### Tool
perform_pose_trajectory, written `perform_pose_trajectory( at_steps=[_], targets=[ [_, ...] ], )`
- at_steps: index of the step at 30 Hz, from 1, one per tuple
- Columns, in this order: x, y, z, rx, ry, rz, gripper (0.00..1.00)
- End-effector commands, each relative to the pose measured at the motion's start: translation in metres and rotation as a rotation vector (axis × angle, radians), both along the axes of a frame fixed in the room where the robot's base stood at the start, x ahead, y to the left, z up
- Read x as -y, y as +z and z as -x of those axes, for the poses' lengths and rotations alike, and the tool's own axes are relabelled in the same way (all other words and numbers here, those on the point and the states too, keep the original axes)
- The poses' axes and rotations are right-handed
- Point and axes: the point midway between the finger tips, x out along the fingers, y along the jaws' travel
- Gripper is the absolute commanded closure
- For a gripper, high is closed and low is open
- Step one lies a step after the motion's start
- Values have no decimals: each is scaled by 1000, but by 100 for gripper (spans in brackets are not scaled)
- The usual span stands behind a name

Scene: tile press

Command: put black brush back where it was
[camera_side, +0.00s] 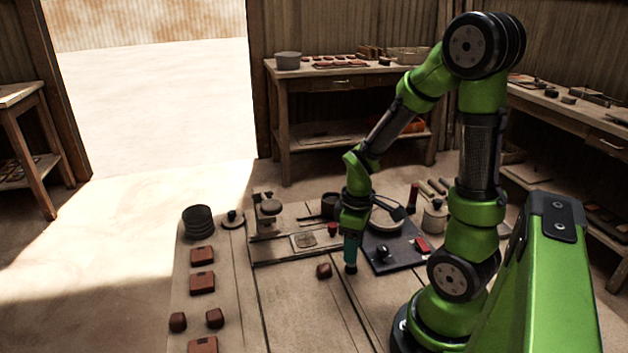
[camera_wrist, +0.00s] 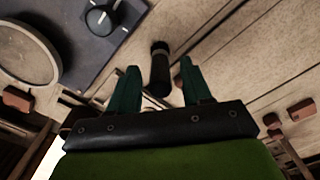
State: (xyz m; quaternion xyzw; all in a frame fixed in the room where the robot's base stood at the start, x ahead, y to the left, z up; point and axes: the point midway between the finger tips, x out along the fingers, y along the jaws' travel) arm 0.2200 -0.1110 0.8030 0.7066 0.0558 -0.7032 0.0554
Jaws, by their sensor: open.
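The black brush, a dark cylinder with a lighter band (camera_wrist: 160,68), shows in the wrist view between my gripper's fingers. My gripper (camera_wrist: 155,82) is open, its two teal fingers on either side of the brush with visible space at the right finger; whether the left one touches it I cannot tell. In the side view my gripper (camera_side: 351,250) points down near the table, just left of the dark panel. A black end (camera_side: 351,268) shows below the fingers, seemingly the brush at the tabletop; the rest of it is hidden by the fingers.
A dark panel (camera_side: 382,268) with a black knob (camera_side: 383,253) and red switch (camera_side: 422,244) lies close right. A small red-brown block (camera_side: 324,270) lies close left. Red-brown tiles (camera_side: 202,282) line the left side. The front middle of the table is clear.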

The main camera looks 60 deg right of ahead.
Motion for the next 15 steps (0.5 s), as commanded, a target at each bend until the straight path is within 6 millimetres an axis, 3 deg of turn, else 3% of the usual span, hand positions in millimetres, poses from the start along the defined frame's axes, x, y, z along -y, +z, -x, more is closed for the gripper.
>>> perform_pose_trajectory(
  at_steps=[5, 15],
  targets=[
    [0, 11, -1, 5, 0, 1, 51],
    [0, 79, -1, 9, -1, 3, 51]
  ],
)
